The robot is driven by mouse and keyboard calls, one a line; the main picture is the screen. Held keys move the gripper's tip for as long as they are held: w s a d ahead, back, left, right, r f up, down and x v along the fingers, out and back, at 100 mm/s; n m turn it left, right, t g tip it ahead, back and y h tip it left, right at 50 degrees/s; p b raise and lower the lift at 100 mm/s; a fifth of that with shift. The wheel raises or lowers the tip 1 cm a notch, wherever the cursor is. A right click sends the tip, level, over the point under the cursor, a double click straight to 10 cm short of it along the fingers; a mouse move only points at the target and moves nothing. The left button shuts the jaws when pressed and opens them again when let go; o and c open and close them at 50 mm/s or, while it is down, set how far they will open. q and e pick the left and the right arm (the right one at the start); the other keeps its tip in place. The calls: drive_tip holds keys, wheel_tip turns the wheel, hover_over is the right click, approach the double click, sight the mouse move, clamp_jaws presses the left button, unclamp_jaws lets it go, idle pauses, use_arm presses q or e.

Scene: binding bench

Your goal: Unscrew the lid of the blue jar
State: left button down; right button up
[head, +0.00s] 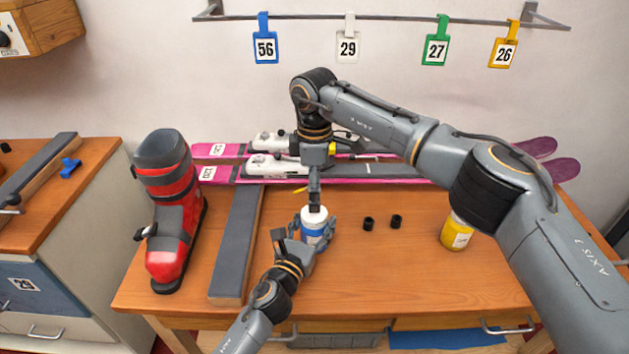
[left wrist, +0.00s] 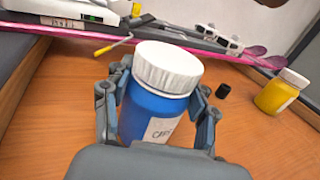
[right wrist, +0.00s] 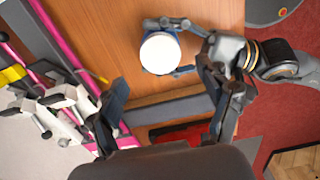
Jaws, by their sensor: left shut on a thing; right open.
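The blue jar (head: 312,238) stands upright on the wooden bench, with a white ribbed lid (left wrist: 168,66) on it and a white label on its side. My left gripper (head: 315,232) is shut around the blue body, below the lid; the body also shows in the left wrist view (left wrist: 148,112). My right gripper (head: 314,205) points down over the jar, and in the head view its tips overlap the lid. In the right wrist view the fingers are spread apart and the round lid (right wrist: 160,54) shows beyond their tips, not between them.
A yellow jar (head: 456,233) stands to the right. Two small black cylinders (head: 382,222) lie between the jars. A red ski boot (head: 170,210) and a long grey-topped block (head: 238,240) are at left. Pink skis (head: 380,171) lie along the back. The front right of the bench is clear.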

sight(314, 215)
use_arm(q)
drive_tip(key=shift+f, duration=0.1)
use_arm(e)
wheel_tip(314, 215, down, 6)
idle(0.4)
